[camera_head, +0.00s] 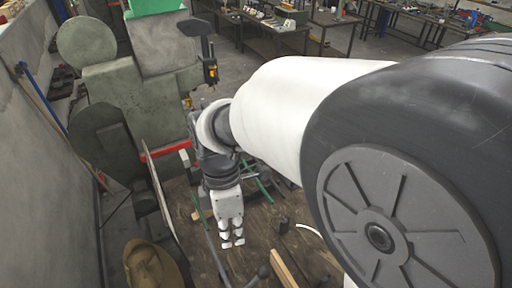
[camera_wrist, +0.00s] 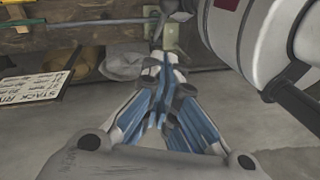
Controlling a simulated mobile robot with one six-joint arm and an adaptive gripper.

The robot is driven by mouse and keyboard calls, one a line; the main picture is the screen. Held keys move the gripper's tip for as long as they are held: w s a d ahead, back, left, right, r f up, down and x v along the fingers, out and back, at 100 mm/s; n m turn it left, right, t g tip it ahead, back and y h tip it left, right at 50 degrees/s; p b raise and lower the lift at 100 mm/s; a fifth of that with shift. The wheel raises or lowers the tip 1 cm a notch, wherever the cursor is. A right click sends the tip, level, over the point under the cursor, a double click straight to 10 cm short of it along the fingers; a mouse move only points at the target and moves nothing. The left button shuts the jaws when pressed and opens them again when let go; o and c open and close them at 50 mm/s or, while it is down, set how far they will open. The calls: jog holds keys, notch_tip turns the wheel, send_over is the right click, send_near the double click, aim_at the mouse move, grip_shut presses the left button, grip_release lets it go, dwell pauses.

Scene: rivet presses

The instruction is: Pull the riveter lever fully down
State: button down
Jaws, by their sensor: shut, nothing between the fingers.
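The green-grey press (camera_head: 130,85) stands at the left of the head view, with a red strip across its lower front. My gripper (camera_head: 232,243) points down over the wooden bench top, right of the press. Its fingers are together and empty; they also show in the wrist view (camera_wrist: 163,62). A thin grey rod (camera_head: 214,258) runs down just left of the fingers, and a dark rounded knob (camera_head: 263,271) shows below right. I cannot tell for sure which part is the riveter lever, or whether my fingers touch it.
A wooden strip (camera_head: 289,268) and loose items lie on the bench. A tan rounded object (camera_head: 150,266) is at lower left. The wrist view shows a lettered sign (camera_wrist: 35,84) and a grey pouch (camera_wrist: 125,62). Far tables (camera_head: 275,28) stand beyond open floor.

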jog(key=d+x, duration=0.2)
jog(key=x, duration=1)
jog(key=shift+w+d+f, duration=0.35)
jog(key=shift+d, duration=0.05)
